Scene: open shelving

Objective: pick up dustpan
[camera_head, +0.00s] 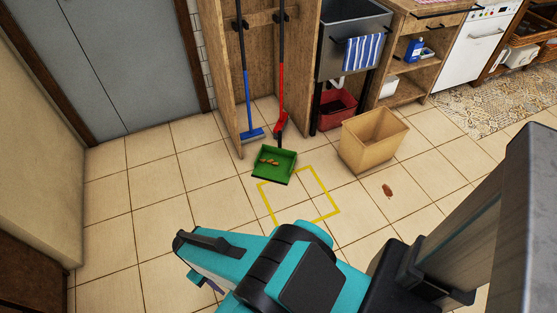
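The green dustpan (275,164) lies on the tiled floor, just in front of a wooden cupboard with a broom and a brush. It holds several small brown bits (269,161). Its front edge is near a corner of a yellow square marked on the floor. My arm, teal and black, fills the lower middle of the view. My gripper is not clearly seen; a part at the arm's left end (205,280) is mostly hidden behind the arm, apart from the dustpan and nearer to me.
A blue broom (251,134) and a red brush (281,125) stand in the cupboard (225,80). A tan bin (372,145) stands right of the dustpan, with a brown scrap (388,191) on the floor. A red basin (335,108) sits under the sink. The left floor is clear.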

